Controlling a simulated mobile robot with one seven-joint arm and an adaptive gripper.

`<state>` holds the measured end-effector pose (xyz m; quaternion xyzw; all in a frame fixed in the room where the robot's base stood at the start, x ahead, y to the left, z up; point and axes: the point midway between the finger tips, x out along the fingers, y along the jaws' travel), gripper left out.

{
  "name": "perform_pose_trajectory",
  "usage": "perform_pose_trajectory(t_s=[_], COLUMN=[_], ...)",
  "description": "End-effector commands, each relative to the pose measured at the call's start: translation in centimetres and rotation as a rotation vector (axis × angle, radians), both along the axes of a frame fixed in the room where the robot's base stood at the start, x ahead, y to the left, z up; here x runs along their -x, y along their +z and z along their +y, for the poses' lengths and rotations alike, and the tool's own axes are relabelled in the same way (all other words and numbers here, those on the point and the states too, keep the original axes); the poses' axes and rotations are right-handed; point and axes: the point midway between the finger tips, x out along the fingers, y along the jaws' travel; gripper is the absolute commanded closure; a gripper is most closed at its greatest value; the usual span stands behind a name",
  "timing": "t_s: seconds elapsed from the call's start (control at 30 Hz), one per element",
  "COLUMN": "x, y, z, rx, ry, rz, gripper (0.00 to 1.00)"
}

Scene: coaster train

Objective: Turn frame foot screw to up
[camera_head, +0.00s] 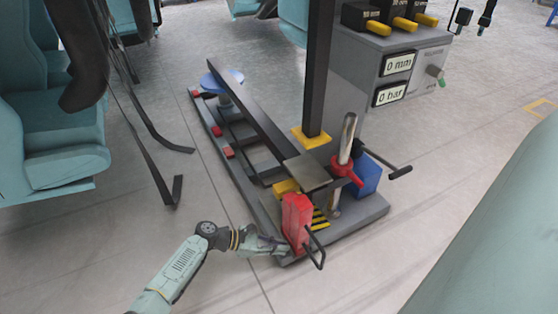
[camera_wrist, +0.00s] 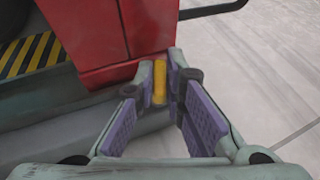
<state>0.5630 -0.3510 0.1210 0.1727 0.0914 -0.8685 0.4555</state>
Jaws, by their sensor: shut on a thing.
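My gripper (camera_head: 277,246) is at the near corner of the grey frame (camera_head: 372,211), low beside a red block (camera_head: 297,222). In the wrist view my gripper (camera_wrist: 160,88) has its purple-padded fingers closed in on a small upright yellow piece (camera_wrist: 159,80) at the lower edge of the red block (camera_wrist: 95,35). The yellow piece is hidden in the head view. No label marks the foot screw, so I cannot tell whether the yellow piece is part of it, nor which way it is turned.
A black bent handle (camera_head: 318,250) sticks out of the red block near my gripper. A silver post with a red collar (camera_head: 347,150) and a blue block (camera_head: 367,176) stand behind. A grey console (camera_head: 385,75) is at the back. Teal seats (camera_head: 60,130) are at left. Floor in front is clear.

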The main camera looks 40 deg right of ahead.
Motion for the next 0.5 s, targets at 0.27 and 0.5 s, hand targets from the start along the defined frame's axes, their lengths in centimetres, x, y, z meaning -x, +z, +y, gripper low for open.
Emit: perform_pose_trajectory(t_s=[0.27, 0.5], x=[-0.10, 0.16], y=[0.09, 0.89], z=[0.00, 0.17], rx=[0.001, 0.003], ry=[0.008, 0.166], rz=[-0.002, 0.003], gripper=[1.00, 1.00])
